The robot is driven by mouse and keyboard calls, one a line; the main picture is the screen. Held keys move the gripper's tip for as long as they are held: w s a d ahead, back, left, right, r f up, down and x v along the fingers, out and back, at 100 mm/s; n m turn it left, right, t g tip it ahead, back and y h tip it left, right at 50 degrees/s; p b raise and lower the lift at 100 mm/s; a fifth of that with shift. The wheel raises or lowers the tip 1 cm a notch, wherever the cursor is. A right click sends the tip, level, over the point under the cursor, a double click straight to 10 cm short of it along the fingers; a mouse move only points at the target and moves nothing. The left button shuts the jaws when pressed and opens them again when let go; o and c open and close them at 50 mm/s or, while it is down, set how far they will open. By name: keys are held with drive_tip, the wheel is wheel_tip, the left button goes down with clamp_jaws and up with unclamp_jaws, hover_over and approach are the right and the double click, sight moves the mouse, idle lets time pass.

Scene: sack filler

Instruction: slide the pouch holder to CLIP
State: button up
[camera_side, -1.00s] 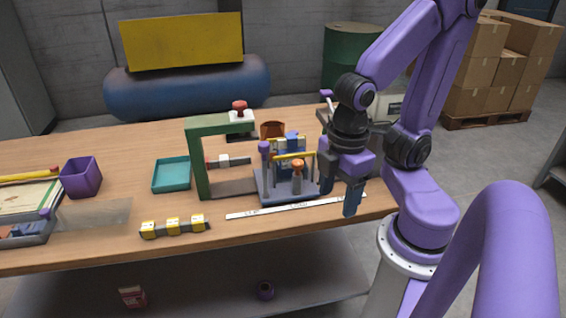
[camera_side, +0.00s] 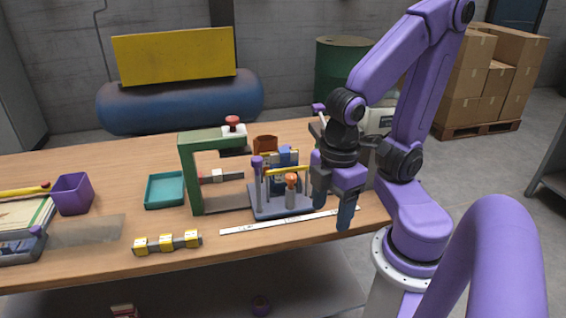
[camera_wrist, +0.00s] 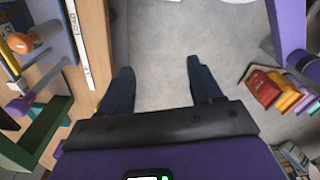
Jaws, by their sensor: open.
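The pouch holder (camera_side: 262,206), a grey-blue base with upright posts, a yellow bar and an orange-topped handle (camera_side: 291,186), stands on the table right of the green frame (camera_side: 190,178). Part of the holder (camera_wrist: 55,35) and the orange knob (camera_wrist: 22,43) show at the left of the wrist view.
A red knob (camera_side: 232,121) tops the green frame. Bare table (camera_side: 110,178) lies between the cup and tray. Books (camera_wrist: 270,88) show at the right of the wrist view.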

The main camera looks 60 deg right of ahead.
drive_tip(key=shift+w, duration=0.1)
drive_tip(key=shift+c, duration=0.7)
wheel_tip(320, 180, up, 17)
drive_tip(key=m, duration=1.2)
hover_over(255, 158)
wheel_tip(255, 158, down, 17)
drive_tip(key=shift+f, duration=0.1)
clamp_jaws()
